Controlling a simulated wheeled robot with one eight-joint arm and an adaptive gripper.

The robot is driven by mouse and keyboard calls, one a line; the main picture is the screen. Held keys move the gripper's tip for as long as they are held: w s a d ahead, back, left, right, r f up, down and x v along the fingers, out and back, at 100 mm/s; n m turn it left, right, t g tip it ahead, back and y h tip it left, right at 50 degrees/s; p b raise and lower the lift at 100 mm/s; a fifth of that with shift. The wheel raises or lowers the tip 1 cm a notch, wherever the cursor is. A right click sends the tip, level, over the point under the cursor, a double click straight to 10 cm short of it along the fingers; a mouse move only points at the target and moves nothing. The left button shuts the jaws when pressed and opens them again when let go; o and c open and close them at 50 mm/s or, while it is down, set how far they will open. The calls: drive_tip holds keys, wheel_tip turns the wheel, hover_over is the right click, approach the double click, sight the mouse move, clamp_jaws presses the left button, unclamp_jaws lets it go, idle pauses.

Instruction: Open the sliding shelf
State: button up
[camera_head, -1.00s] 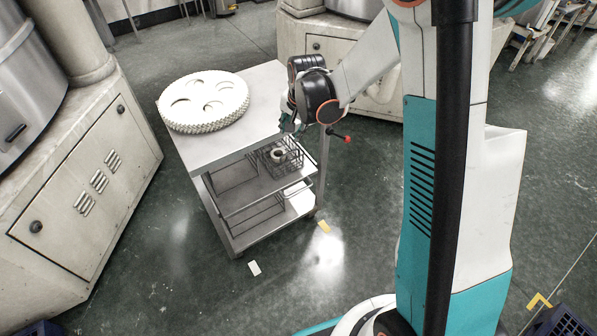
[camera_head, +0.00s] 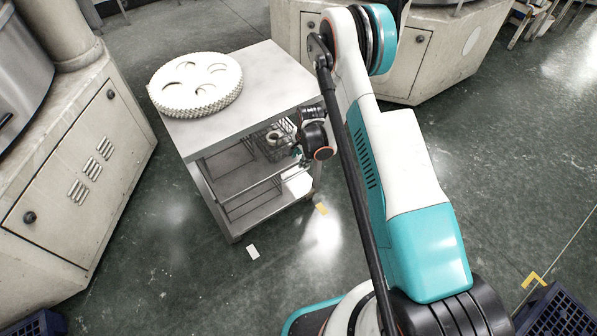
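A grey metal cart (camera_head: 255,86) stands left of centre, with a flat top and open levels below. Its sliding shelf (camera_head: 247,186) sits beneath the top, with a rail along the front edge. A wire basket (camera_head: 275,146) holding a pale ring-shaped part (camera_head: 273,137) is at the shelf's right end. My gripper (camera_head: 297,152) is at the cart's right front, beside the basket and below the top's level. It is small and partly hidden by my wrist, so its fingers and any contact with the shelf cannot be made out.
A large white toothed disc (camera_head: 196,85) lies on the cart top. Cream machine cabinets stand at left (camera_head: 85,165) and behind (camera_head: 425,55). Blue crates show at the bottom left (camera_head: 40,323) and bottom right (camera_head: 556,312). The green floor before the cart is clear, apart from small markers.

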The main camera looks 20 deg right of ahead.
sight(297, 174)
drive_tip(key=f+b, duration=0.1)
drive_tip(key=f, duration=0.3)
drive_tip(key=w+f+b, duration=0.1)
drive_tip(key=f+b, duration=0.1)
drive_tip(key=f, duration=0.2)
drive_tip(key=w+a+f+b, duration=0.1)
drive_tip(key=f, duration=0.4)
drive_tip(key=shift+w, duration=0.15)
clamp_jaws()
